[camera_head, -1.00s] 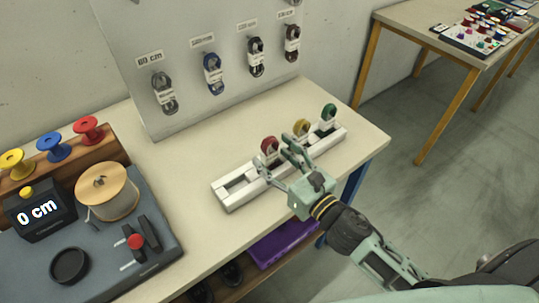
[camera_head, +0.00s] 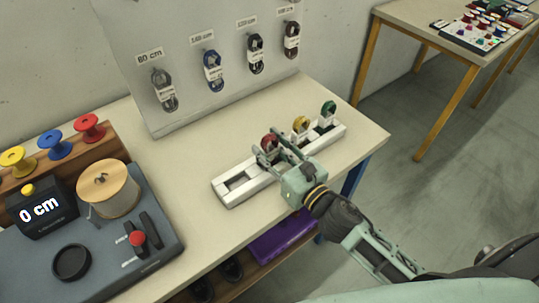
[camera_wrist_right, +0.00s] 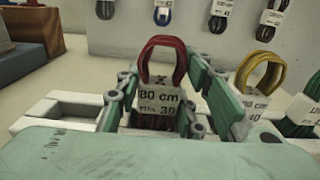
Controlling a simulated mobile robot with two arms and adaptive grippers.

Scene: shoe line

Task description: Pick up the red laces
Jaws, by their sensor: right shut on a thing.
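The red laces (camera_wrist_right: 165,62) are a looped bundle with a paper band reading "80 cm", standing upright in a slot of the white rack (camera_head: 233,190). In the head view the red laces (camera_head: 268,142) are partly covered by my right gripper (camera_head: 272,150). In the right wrist view my right gripper (camera_wrist_right: 163,100) has its fingers on both sides of the bundle and is shut on it at the band. The lower end of the bundle is hidden in the rack. My left gripper is not in view.
Yellow laces (camera_head: 301,125) and green laces (camera_head: 328,110) stand in the same rack, close to the right. A grey board (camera_head: 190,40) with hanging laces is behind. A spool station (camera_head: 110,235) with a "0 cm" display fills the left.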

